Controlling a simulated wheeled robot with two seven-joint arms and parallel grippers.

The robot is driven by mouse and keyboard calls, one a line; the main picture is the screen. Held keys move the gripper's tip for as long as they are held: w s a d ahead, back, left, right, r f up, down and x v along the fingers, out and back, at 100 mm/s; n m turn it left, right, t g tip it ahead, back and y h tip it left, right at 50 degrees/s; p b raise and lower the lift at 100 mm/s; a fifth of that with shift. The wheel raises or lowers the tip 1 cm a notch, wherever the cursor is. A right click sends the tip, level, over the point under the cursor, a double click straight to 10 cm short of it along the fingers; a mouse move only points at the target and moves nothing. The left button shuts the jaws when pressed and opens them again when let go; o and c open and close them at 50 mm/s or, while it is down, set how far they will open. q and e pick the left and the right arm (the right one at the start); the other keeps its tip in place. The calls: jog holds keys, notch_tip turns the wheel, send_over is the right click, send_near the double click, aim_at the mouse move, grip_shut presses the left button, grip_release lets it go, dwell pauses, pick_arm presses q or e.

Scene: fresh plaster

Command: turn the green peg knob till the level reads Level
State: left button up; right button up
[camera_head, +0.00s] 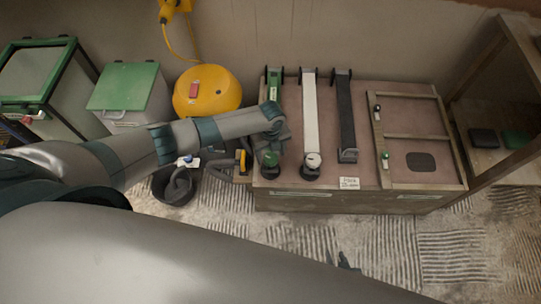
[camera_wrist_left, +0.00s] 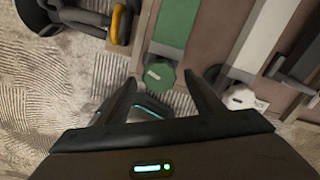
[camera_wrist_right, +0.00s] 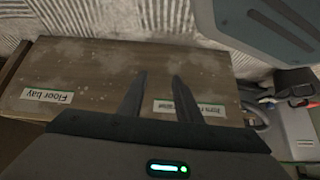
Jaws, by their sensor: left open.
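A green faceted knob (camera_head: 268,158) sits at the near end of the green bar (camera_head: 274,82) on the bench. In the left wrist view the knob (camera_wrist_left: 158,75) bears a pale mark. My left gripper (camera_wrist_left: 163,82) is open above the knob, with one finger to each side in that view; I cannot tell whether they touch it. A small green peg (camera_head: 385,158) also stands on the wooden frame at right. No level reading is legible. My right gripper (camera_wrist_right: 158,80) is open and empty, above a wooden surface.
A white bar (camera_head: 310,110) and a black bar (camera_head: 345,115) lie beside the green one on the bench (camera_head: 360,95). A black bucket (camera_head: 173,190) stands left of it. The right wrist view shows a "Floor bay" label (camera_wrist_right: 47,96). Ridged floor (camera_head: 400,245) lies in front.

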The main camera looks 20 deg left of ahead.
pick_arm(q)
jog(key=shift+f, duration=0.8)
jog(key=c, duration=1)
jog(key=shift+c, duration=0.2)
jog(key=shift+n+p, duration=0.45)
jog(key=shift+n, duration=0.65)
jog(key=n+p, duration=0.1)
jog(key=n, duration=0.2)
jog(key=n+p, duration=0.3)
jog(key=n, duration=0.4)
jog(key=shift+n, duration=0.9)
pick_arm(e)
jog(key=s+d+f+g, duration=0.2)
jog(key=s, duration=0.5)
jog(key=s+d+f+g+h, duration=0.1)
jog(key=s+d+f+g, duration=0.1)
jog(key=s, duration=0.5)
jog(key=shift+s+d+f, duration=0.2)
jog(key=shift+s+d, duration=0.1)
jog(key=shift+d, duration=0.55)
